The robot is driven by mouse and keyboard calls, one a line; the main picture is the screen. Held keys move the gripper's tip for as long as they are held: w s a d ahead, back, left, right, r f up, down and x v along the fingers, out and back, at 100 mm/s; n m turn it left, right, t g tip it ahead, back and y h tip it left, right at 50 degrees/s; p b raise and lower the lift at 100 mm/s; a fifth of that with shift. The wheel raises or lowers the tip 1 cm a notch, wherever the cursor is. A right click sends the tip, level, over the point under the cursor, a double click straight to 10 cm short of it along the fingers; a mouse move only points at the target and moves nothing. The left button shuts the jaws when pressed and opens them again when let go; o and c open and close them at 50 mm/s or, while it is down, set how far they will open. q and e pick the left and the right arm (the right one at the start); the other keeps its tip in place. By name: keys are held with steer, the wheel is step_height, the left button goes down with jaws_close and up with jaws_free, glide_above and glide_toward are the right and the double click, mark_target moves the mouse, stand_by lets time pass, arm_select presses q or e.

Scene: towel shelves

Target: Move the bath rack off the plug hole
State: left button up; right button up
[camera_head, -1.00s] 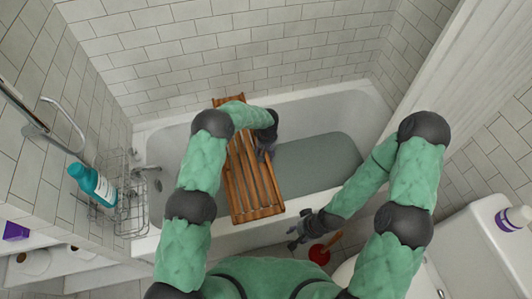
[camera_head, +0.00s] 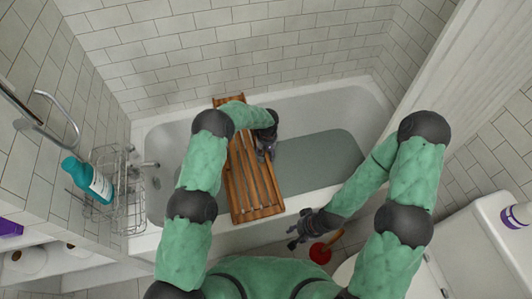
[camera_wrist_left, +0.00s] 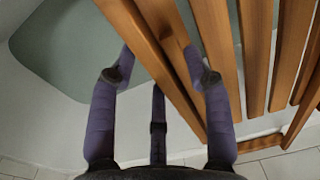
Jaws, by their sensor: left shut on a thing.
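The wooden slatted bath rack (camera_head: 252,190) lies across the white bathtub (camera_head: 215,240), from the back rim to the front rim. My left gripper (camera_head: 265,150) is at the rack's right side. In the left wrist view, its fingers (camera_wrist_left: 162,75) are shut around the outer slats of the rack (camera_wrist_left: 212,30). My right gripper (camera_head: 304,228) hangs apart from the rack, just outside the tub's front edge; its fingers are too small to read. I cannot make out the plug hole; the rack and my left arm cover part of the tub floor.
A grey-green area (camera_head: 318,162) covers the tub floor right of the rack. A wire caddy (camera_head: 125,205) with a teal bottle (camera_head: 88,180) stands at the left end. A red plunger (camera_head: 320,253) is below my right gripper. The toilet (camera_head: 470,250) is at lower right.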

arm_select(q)
steer(key=shift+f, duration=0.4)
stand_by(0.5)
steer(key=o, duration=1.5)
steer(key=shift+s, duration=0.1)
step_height(320, 180, up, 12)
steer(key=shift+d, duration=0.2)
